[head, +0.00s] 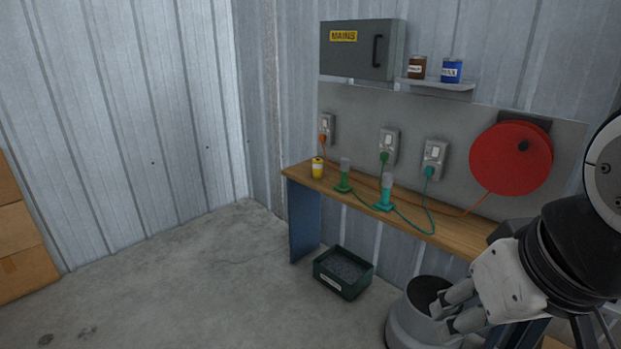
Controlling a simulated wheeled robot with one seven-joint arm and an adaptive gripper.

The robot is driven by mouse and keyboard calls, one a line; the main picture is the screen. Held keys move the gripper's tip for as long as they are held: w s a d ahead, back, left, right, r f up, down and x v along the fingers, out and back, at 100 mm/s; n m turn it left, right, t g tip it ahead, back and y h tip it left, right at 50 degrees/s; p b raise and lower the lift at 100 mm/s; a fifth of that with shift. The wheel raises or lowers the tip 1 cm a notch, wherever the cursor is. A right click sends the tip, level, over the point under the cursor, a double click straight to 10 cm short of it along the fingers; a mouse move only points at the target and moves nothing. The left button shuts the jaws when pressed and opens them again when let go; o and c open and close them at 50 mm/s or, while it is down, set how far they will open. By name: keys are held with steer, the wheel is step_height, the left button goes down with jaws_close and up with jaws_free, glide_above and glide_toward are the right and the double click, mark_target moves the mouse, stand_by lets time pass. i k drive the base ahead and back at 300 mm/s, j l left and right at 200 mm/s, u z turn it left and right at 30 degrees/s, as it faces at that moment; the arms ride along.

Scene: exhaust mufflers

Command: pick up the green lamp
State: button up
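The green lamp (344,176) stands upright on the wooden bench, with a green base and a greyish top. A green cord runs from it along the bench towards a green plug (384,157) in the middle wall socket. A similar teal lamp (386,193) stands to its right, with a teal cord to the right socket. My gripper (442,318) is at the lower right, apart from the lamps and lower in the picture. Its two fingers point left with a gap between them, and I see nothing held.
An orange cord runs behind the lamps to a red reel (510,159). A dark green box (343,272) and a grey bin-like cylinder (401,322) are below.

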mark_target(343, 188)
steer(key=i+j, duration=0.1)
steer(key=i, duration=0.5)
steer(key=i+j, duration=0.1)
steer(key=i, duration=0.5)
steer(key=i+j, duration=0.15)
steer(key=i, duration=0.5)
steer(key=i+j, duration=0.1)
steer(key=i, duration=0.5)
steer(key=i+j+z, duration=0.1)
steer(key=i, duration=0.5)
